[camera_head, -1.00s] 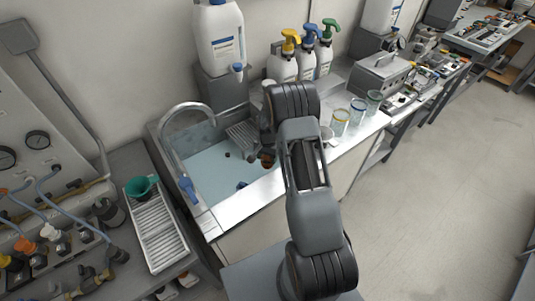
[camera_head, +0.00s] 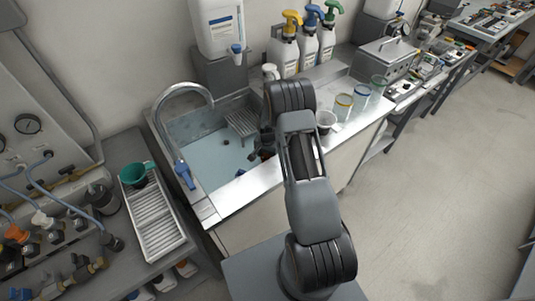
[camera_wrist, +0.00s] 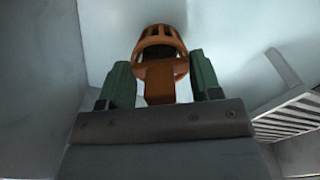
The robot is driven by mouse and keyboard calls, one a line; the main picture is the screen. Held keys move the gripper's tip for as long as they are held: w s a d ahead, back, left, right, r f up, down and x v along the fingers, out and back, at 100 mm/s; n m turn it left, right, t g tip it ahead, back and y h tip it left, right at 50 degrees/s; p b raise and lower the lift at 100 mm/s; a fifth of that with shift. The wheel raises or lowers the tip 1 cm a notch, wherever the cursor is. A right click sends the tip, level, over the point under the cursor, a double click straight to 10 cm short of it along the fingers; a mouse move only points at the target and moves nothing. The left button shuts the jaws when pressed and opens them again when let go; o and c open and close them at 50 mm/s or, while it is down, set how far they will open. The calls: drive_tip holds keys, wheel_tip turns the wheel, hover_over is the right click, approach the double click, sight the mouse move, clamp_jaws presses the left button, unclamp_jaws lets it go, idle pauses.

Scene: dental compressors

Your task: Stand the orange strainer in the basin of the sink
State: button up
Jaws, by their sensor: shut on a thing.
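The orange strainer (camera_wrist: 160,45) shows in the wrist view, a slotted cup with a flat handle. My gripper (camera_wrist: 162,82) is shut on its handle, with green fingers on both sides. The sink (camera_head: 208,207) has a steel rim and a pale blue basin (camera_head: 205,165), left of my arm in the head view. There my gripper is mostly hidden behind my arm, near the basin's right side. The strainer is over or inside the basin; I cannot tell whether it touches the floor.
A slatted rack (camera_head: 241,123) stands at the basin's back right; it also shows in the wrist view (camera_wrist: 290,115). A curved tap (camera_head: 183,92) rises at the left. Cups (camera_head: 343,103) stand on the right counter. The basin's left and middle look mostly clear, with small dark spots.

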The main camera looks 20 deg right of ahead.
drive_tip(key=shift+f, duration=0.2)
idle(0.3)
drive_tip(key=shift+s+a+f+b, duration=0.1)
drive_tip(key=shift+f+b, duration=1.05)
drive_tip(key=o, duration=1)
drive_tip(key=c, duration=0.4)
drive_tip(key=shift+r, duration=0.15)
drive_tip(key=shift+r+p, duration=2.25)
drive_tip(key=shift+r, duration=1.65)
